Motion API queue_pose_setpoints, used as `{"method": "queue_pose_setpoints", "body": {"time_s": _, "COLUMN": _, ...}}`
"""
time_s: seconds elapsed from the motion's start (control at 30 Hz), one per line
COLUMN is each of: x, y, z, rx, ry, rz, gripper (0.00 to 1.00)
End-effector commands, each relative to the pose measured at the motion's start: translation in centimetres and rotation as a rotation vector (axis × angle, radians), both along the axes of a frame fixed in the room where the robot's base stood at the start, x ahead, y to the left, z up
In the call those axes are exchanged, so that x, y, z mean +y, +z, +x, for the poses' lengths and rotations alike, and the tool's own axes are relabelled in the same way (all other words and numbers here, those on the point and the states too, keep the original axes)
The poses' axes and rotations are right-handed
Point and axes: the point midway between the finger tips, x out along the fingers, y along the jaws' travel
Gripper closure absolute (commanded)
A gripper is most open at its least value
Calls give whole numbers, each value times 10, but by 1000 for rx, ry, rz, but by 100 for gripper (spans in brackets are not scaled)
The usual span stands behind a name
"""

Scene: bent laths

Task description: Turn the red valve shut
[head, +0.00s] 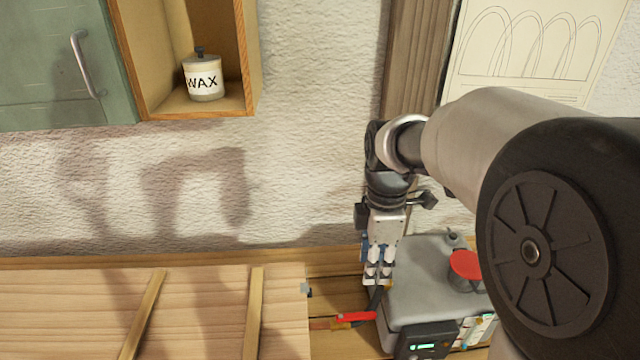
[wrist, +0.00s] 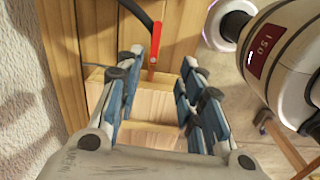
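The red valve lever (head: 356,317) lies low between the wooden box and the grey boiler (head: 425,285), beside a small brass-coloured part. In the wrist view the red lever (wrist: 154,45) shows as a narrow strip beyond the fingertips, beside a black hose. My gripper (head: 378,278) points down above and slightly right of the lever in the head view. In the wrist view my gripper (wrist: 163,72) is open, with blue-padded fingers apart and no object held. I see no contact with the lever. The valve's body is mostly hidden.
The boiler has a red cap (head: 465,265) and a lit panel (head: 425,344), close right of my gripper. A wooden box (head: 205,305) with laths on it fills the bench's left. A wall shelf (head: 190,108) holds a wax jar (head: 203,80). The textured wall stands behind.

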Motion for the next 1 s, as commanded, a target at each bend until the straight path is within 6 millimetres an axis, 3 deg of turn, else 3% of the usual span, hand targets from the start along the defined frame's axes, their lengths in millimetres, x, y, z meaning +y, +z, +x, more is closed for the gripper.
{"method": "queue_pose_setpoints", "body": {"time_s": 0.27, "x": -1, "y": -20, "z": 9, "rx": 21, "ry": 77, "rz": 0, "gripper": 65}}
{"method": "queue_pose_setpoints", "body": {"time_s": 0.8, "x": -1, "y": -135, "z": 7, "rx": 21, "ry": 74, "rz": 0, "gripper": 65}}
{"method": "queue_pose_setpoints", "body": {"time_s": 1.0, "x": -1, "y": -165, "z": 7, "rx": 20, "ry": 73, "rz": 0, "gripper": 65}}
